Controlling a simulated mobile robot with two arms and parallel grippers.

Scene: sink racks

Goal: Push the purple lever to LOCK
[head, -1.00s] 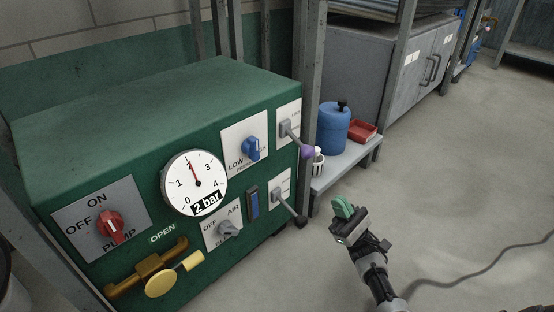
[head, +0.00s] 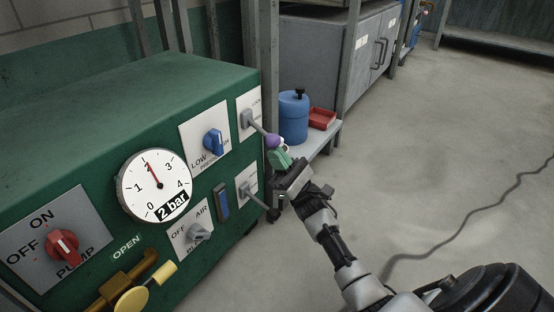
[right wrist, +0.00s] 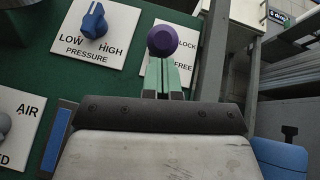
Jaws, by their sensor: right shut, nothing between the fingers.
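The purple lever knob (head: 272,142) sits at the end of a grey lever arm (head: 257,127) that juts out from the upper right plate of the green panel. In the right wrist view the purple knob (right wrist: 163,40) is just beyond my fingertips, in front of a plate (right wrist: 183,52) marked LOCK above and FREE below. My right gripper (head: 281,157) has green fingers, shut and empty, right below the knob. It also shows in the right wrist view (right wrist: 162,68). Whether the fingers touch the knob I cannot tell. My left gripper is out of view.
A second lever with a dark knob (head: 273,214) is below my right gripper. The blue pressure knob (head: 214,142) and gauge (head: 155,185) are to the left. A blue canister (head: 293,118) and red tray (head: 322,118) stand on a low shelf behind.

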